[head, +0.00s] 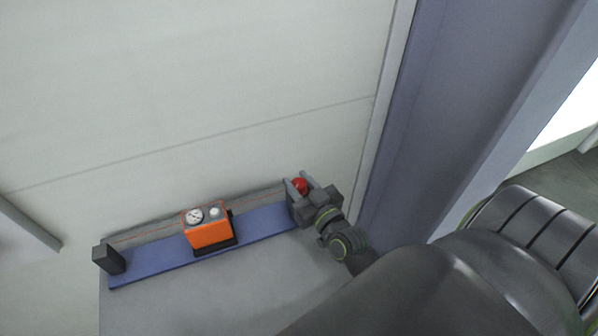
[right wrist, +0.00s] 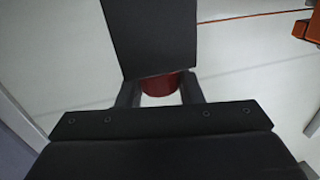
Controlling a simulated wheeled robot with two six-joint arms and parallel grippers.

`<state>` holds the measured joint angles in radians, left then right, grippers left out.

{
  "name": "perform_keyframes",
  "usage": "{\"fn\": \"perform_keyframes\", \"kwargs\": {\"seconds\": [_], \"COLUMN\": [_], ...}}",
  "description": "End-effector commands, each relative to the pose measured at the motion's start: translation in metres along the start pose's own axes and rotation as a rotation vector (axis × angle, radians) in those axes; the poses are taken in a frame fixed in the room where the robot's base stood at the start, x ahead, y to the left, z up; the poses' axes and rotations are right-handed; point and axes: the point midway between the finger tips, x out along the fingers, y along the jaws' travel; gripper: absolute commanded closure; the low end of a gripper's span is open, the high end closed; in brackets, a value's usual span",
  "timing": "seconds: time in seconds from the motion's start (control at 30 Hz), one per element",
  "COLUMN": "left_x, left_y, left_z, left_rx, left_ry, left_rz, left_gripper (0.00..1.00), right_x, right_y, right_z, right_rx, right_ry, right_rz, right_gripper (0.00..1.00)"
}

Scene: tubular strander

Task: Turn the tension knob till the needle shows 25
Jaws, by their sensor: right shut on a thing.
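A red round knob (head: 300,184) is between the fingers of my right gripper (head: 297,184) at the right end of the blue rail. It also shows in the right wrist view (right wrist: 161,85), and the gripper (right wrist: 159,91) is shut on it. A dark plate hides part of the knob there. An orange box (head: 211,234) with a round white dial (head: 195,215) and a small pale round part (head: 214,212) stands mid-rail. The needle reading is too small to tell. My left gripper is not in view.
The blue rail (head: 160,272) runs along a pale wall, with a thin line strung above it. A dark block (head: 108,259) stands at its left end. A blue-grey post (head: 420,120) rises right of my gripper. An orange edge (right wrist: 308,28) shows in the right wrist view.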

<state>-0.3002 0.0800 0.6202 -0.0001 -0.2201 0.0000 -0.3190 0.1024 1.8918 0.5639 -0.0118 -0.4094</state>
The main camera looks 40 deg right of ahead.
Motion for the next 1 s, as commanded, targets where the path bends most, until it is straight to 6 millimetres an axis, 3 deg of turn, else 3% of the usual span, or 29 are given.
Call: {"fn": "perform_keyframes", "kwargs": {"seconds": [0.2, 0.23, 0.37, 0.8, 1.0], "left_x": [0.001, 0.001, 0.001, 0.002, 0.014], "left_y": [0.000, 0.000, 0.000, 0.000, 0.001], "left_z": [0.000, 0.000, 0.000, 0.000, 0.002], "left_rx": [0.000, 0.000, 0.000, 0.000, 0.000], "left_ry": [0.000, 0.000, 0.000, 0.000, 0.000], "left_rz": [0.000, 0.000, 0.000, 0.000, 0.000], "left_gripper": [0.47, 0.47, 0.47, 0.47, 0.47], "right_x": [0.001, 0.001, 0.000, -0.001, -0.019], "right_y": [0.000, 0.000, 0.000, 0.000, 0.001], "right_z": [-0.001, -0.001, -0.001, 0.001, 0.005], "right_rx": [0.000, 0.000, 0.000, 0.000, 0.001], "right_ry": [0.005, 0.005, 0.004, 0.001, 0.000], "right_rz": [0.000, 0.000, -0.001, -0.001, 0.000], "right_gripper": [0.90, 0.63, 0.47, 0.47, 0.47]}}
